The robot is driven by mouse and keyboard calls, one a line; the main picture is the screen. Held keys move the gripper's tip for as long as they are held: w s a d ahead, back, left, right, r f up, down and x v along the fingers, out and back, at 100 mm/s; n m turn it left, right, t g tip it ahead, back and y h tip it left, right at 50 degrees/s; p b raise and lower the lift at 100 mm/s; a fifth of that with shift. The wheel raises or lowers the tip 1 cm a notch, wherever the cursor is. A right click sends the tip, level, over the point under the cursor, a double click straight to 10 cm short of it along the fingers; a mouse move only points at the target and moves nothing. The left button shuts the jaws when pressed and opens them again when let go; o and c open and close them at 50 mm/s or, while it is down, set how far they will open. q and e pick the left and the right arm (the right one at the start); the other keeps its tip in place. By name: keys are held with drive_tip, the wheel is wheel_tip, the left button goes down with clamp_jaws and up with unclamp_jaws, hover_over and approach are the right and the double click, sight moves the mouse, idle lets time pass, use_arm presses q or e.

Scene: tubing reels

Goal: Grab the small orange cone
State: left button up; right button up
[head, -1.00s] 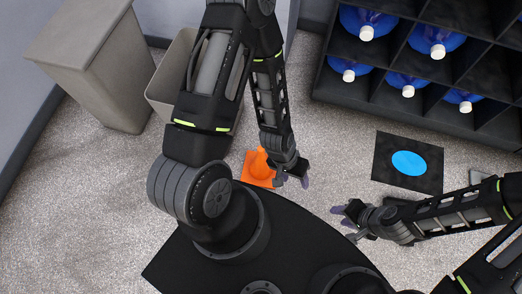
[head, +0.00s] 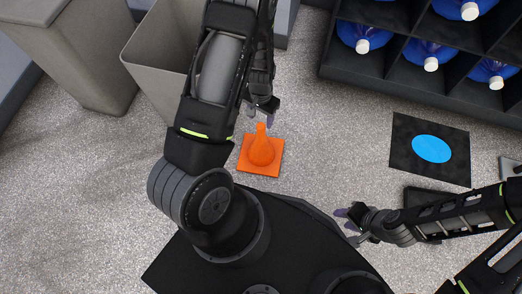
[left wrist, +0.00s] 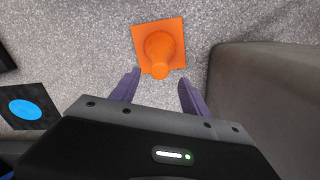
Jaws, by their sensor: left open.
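A small orange cone (head: 261,152) with a square base stands upright on the speckled floor, just beyond my black base in the head view. In the left wrist view the cone (left wrist: 160,52) is at the top middle, its tip toward the gripper. My left gripper (head: 264,116) is just past the cone's tip in the head view. The left wrist view shows its purple fingers (left wrist: 158,92) spread apart with nothing between them, and the cone ahead of them. My right gripper (head: 347,225) is to the right, its fingers apart and empty.
A grey bin (head: 150,62) stands behind my left arm, close to the gripper. A beige container (head: 85,70) is further left. A black shelf (head: 385,88) with blue jugs stands at top right. A black mat (head: 455,165) with a blue circle lies right. Floor around the cone is clear.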

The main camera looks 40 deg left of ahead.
sight(261, 125)
use_arm(q)
drive_tip(key=shift+f+b, duration=0.45)
drive_tip(key=shift+f, duration=0.85)
wheel_tip(261, 125, down, 5)
drive_tip(key=shift+f+b, duration=0.15)
drive_tip(key=shift+b, duration=1.05)
drive_tip(key=shift+c, duration=0.2)
clamp_jaws()
